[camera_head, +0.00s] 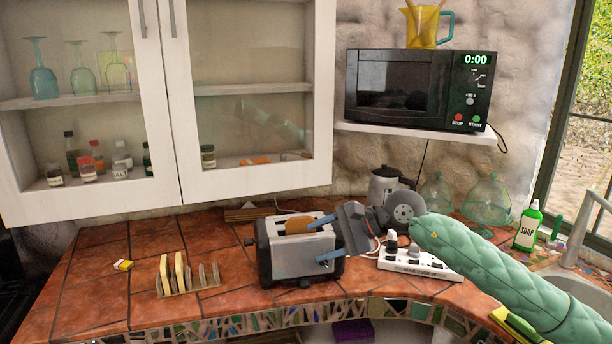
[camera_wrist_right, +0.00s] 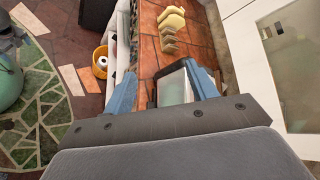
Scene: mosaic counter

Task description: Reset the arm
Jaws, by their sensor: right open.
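My right arm (camera_head: 500,270), in a green quilted sleeve, comes in from the right in the head view. My right gripper (camera_head: 323,239) is open and empty, its two blue fingers pointing left. The fingers overlap the right part of the silver and black toaster (camera_head: 290,258); I cannot tell whether they touch it. A brown bread slice (camera_head: 299,225) sticks up from the toaster. In the right wrist view the blue fingers of my right gripper (camera_wrist_right: 163,90) are spread wide, with part of the toaster (camera_wrist_right: 174,88) seen between them. My left gripper is not in view.
A rack with bread slices (camera_head: 188,278) stands left of the toaster. A white power strip (camera_head: 420,263) and a kettle (camera_head: 385,184) are by my right gripper. Glass jars and a soap bottle (camera_head: 528,226) stand at right. The tiled counter's left part is mostly clear.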

